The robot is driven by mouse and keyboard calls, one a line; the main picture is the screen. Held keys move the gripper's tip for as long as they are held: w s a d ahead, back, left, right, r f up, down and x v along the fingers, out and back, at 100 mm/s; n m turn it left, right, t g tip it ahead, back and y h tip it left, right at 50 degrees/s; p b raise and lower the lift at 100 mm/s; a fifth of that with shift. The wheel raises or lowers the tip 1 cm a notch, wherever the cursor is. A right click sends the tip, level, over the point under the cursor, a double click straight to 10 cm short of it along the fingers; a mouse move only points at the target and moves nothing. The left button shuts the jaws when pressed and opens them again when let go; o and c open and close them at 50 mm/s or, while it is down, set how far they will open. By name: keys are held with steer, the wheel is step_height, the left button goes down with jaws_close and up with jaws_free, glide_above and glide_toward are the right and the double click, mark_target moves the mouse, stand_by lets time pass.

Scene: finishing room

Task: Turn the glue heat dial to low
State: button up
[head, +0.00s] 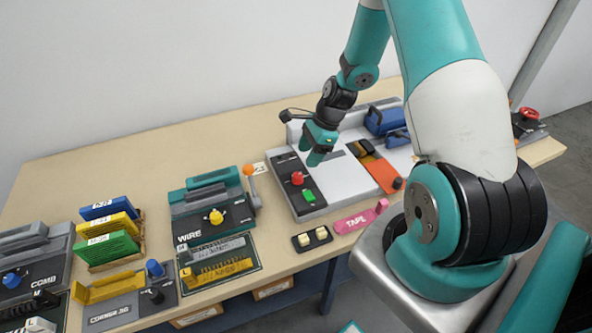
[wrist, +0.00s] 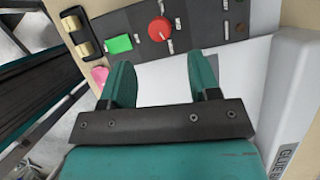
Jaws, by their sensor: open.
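The red dial (head: 297,178) sits on the dark panel of the grey-white machine (head: 347,177). In the wrist view the red dial (wrist: 159,28) lies beyond my fingertips, with pale marks around it; I cannot read its setting. A partly cut-off "GLUE" label (wrist: 287,157) shows on the machine's pale side. A green button (wrist: 118,44) is beside the dial, also seen in the head view (head: 309,196). My gripper (wrist: 162,75) is open and empty. In the head view my gripper (head: 317,158) hangs above the machine, right of the dial, apart from it.
A black block with two cream switches (head: 312,238) and a pink tape holder (head: 361,217) lie in front. The wire machine (head: 212,208) with a yellow knob and an orange-tipped lever (head: 249,171) stand left. Blue parts (head: 385,119) sit at the machine's back right.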

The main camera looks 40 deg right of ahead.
mark_target(298, 174)
steer(key=p+x, duration=0.1)
steer(key=x, duration=0.6)
steer(key=shift+a+f, duration=0.15)
steer(key=shift+f, duration=0.15)
